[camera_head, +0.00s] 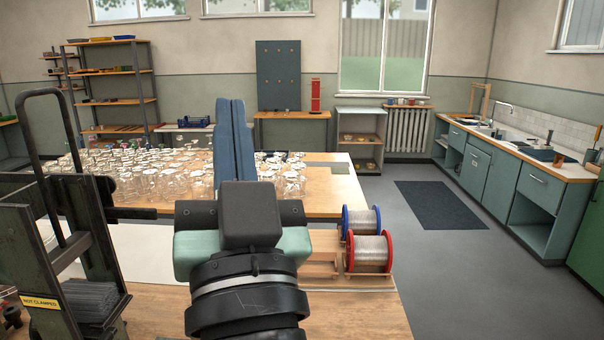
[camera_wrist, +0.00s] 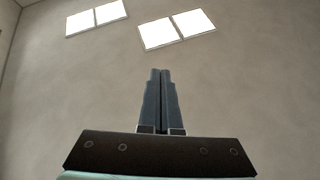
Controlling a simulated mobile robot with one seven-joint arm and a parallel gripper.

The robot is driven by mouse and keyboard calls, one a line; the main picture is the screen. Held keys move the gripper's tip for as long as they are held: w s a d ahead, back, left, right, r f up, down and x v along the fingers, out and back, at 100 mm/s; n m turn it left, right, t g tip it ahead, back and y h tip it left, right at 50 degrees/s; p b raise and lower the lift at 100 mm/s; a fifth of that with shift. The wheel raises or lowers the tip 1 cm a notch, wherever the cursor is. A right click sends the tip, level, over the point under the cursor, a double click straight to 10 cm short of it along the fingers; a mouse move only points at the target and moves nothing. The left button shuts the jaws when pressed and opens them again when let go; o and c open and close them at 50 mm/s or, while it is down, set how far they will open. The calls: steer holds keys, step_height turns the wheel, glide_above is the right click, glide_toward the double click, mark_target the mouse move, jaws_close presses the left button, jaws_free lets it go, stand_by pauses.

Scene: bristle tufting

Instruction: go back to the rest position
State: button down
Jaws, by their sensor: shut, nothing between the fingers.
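My gripper (camera_head: 231,104) is raised above the wooden bench in the head view, its two dark blue-grey fingers pointing up and away. The fingers lie together with nothing between them. In the wrist view my gripper (camera_wrist: 160,72) also shows shut and empty, against a bare wall with bright windows. My gripper and wrist hide part of the bench and glassware behind them.
Several clear glass pieces (camera_head: 170,182) crowd the far table. A blue spool (camera_head: 361,220) and a red spool (camera_head: 369,253) of wire stand on a wooden stand at right. A black machine labelled "NOT CLAMPED" (camera_head: 40,301) stands close at left. The floor at right is clear around a dark mat (camera_head: 440,205).

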steer(key=s+d+r+t+h, duration=0.3)
steer(key=s+d+r+h, duration=0.3)
steer(key=r, duration=0.2)
steer(key=shift+s+r+m, duration=0.3)
steer(key=shift+s+r, duration=0.05)
steer(key=shift+a, duration=0.1)
